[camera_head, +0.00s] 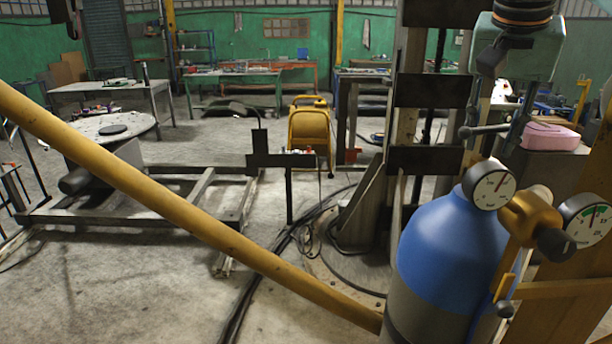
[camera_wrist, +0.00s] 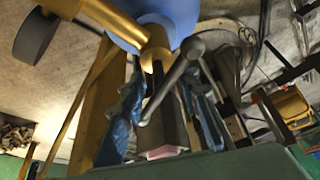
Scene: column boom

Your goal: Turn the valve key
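The valve key (camera_head: 483,131) is a grey T-shaped bar with rounded ends, above the brass valve (camera_head: 530,215) of a blue gas cylinder (camera_head: 450,245). In the wrist view the key's bar (camera_wrist: 172,82) runs slantwise between my gripper's blue fingers, with the brass valve (camera_wrist: 157,50) behind it. My gripper (camera_wrist: 165,100) is open, its fingers apart on either side of the bar, with no clear contact. In the head view my gripper's teal body (camera_head: 525,45) is above the key at the upper right; its fingertips are hard to make out.
Two round gauges (camera_head: 489,185) (camera_head: 587,220) flank the valve. A pink box (camera_head: 550,137) sits on a cabinet behind. A yellow pole (camera_head: 200,215) crosses the left foreground. A metal frame (camera_head: 140,205) and dark hoses (camera_head: 265,275) lie on the floor; workbenches stand at the back.

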